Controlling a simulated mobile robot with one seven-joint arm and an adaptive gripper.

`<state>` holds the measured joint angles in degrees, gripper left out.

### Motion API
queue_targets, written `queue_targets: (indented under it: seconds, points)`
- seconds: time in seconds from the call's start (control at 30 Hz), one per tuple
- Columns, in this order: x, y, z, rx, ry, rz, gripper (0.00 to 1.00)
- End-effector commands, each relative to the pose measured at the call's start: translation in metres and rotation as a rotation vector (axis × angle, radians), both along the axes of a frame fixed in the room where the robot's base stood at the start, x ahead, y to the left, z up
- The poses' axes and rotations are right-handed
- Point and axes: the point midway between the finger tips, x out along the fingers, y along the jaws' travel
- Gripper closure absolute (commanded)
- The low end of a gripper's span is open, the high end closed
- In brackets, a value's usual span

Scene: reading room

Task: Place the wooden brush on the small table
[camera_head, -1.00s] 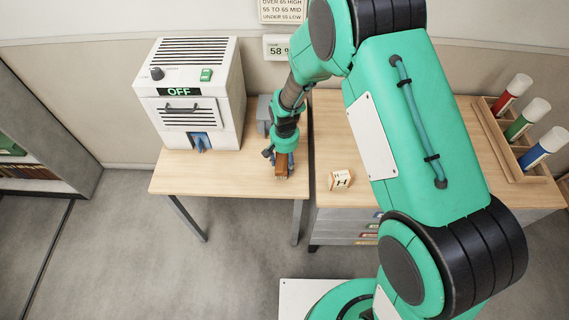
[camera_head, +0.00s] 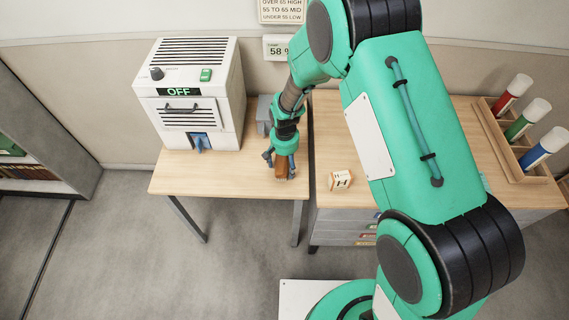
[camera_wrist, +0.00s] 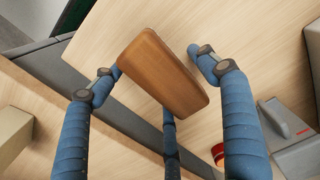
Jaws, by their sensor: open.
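The wooden brush (camera_head: 281,167), a brown block with a pale lower edge, is upright near the front right of the small table (camera_head: 220,172). It seems to stand on the tabletop, but the contact is hard to see. The brush also shows from above in the wrist view (camera_wrist: 160,75). My gripper (camera_head: 280,160) is directly over it, with blue fingers spread around the brush. In the wrist view the open gripper (camera_wrist: 155,85) has a finger on each side and one below; gaps at the sides are small, and the left fingertip is very close to the brush.
A white machine marked OFF (camera_head: 192,95) stands on the table's left half. A grey box (camera_head: 264,115) is behind my gripper. To the right, a cabinet top holds a cube marked H (camera_head: 341,180) and a rack (camera_head: 515,160) of coloured tubes.

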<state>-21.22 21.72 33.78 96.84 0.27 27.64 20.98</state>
Motion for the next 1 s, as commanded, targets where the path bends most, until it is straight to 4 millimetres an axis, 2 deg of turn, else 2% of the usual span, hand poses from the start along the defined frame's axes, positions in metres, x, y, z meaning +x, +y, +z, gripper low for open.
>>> queue_targets:
  seconds: [0.27,0.8,1.0]
  points:
    - [0.001,0.0,0.016,0.001,-0.003,0.0,0.26]
    - [0.0,0.0,0.098,0.001,-0.002,0.0,0.26]
    - [0.0,0.0,0.118,0.0,-0.001,0.0,0.26]
